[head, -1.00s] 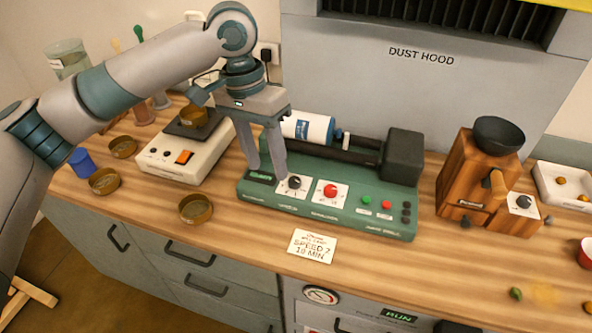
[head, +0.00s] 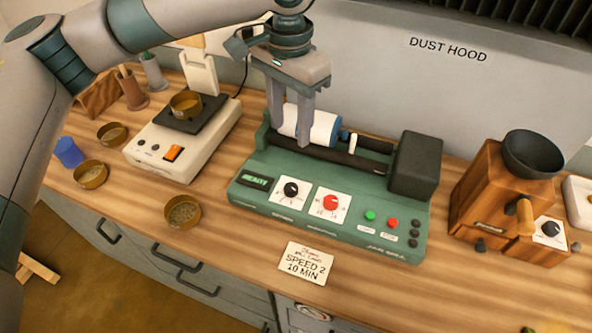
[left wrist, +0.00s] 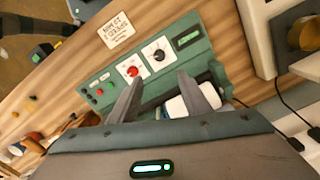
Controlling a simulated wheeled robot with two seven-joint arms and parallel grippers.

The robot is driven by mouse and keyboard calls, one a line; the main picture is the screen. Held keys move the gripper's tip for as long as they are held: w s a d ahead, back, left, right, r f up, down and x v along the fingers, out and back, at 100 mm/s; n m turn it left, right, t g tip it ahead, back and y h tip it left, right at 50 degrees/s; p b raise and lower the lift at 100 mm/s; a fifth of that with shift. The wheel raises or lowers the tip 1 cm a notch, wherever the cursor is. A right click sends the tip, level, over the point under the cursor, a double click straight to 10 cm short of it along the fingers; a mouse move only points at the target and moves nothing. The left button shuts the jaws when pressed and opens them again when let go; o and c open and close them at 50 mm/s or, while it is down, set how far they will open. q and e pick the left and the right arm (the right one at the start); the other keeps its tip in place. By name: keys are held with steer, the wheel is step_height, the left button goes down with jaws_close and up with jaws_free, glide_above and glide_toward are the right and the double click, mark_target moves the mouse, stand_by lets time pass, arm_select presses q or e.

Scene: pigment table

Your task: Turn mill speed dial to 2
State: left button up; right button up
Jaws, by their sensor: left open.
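The green mill (head: 330,225) stands on the bench with a white-and-blue jar (head: 318,127) on its rollers. Its front panel has a black dial (head: 291,190) on a white plate and a red dial (head: 331,203) beside it. The small labels are too blurred to tell which is the speed dial, and I cannot read the black dial's setting. In the left wrist view, both the black dial (left wrist: 159,52) and red dial (left wrist: 132,71) show beyond the fingers.
A lit display (head: 257,182), green button (head: 370,216) and red button (head: 392,223) are on the panel. A card (head: 305,263) reading "SPEED 2 10 MIN" lies in front. A scale (head: 180,148) stands left, a wooden grinder (head: 490,195) right.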

mark_target(291, 187)
arm_select(q)
steer(key=f+p, duration=0.2)
steer(key=f, duration=0.6)
steer(key=f+p, duration=0.2)
steer(key=f, duration=0.6)
steer(key=shift+s, duration=0.2)
steer(key=shift+f, duration=0.65)
arm_select(e)
steer(key=shift+s+a+r, duration=0.1)
steer(key=shift+s+r, duration=0.1)
steer(key=shift+r, duration=0.9)
steer(key=shift+s+r, duration=0.2)
steer(key=shift+r, duration=0.9)
steer(key=shift+a, duration=0.1)
arm_select(q)
steer(key=c, duration=1)
steer(key=shift+c, duration=0.2)
arm_select(e)
steer(key=shift+a, duration=0.15)
